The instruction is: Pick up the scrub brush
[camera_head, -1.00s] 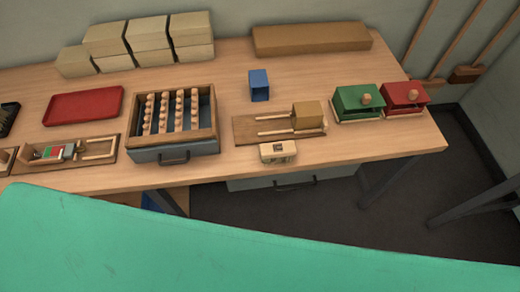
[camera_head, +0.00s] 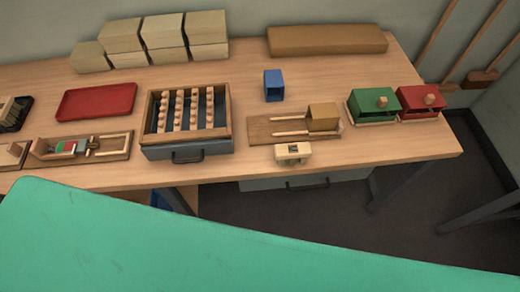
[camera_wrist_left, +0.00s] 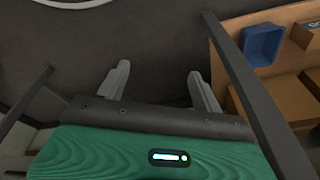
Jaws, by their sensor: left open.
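I cannot tell for sure which thing is the scrub brush. A small pale wooden block (camera_head: 293,152) with dark marks on it sits at the front edge of the workbench (camera_head: 225,72); it may be the brush, but it is too small to tell. My left gripper (camera_wrist_left: 160,85) shows in the left wrist view with its two fingers apart and nothing between them. Dark floor lies behind the fingers, and a bench edge is to their right. Neither gripper shows in the head view.
A wooden-framed rack (camera_head: 187,118), a red tray (camera_head: 97,101), a blue bin (camera_head: 274,86), a green box (camera_head: 373,104) and a red box (camera_head: 420,104) stand on the bench. A dark tray (camera_head: 14,113) of pale pieces is at far left. Pale blocks (camera_head: 160,38) line the back.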

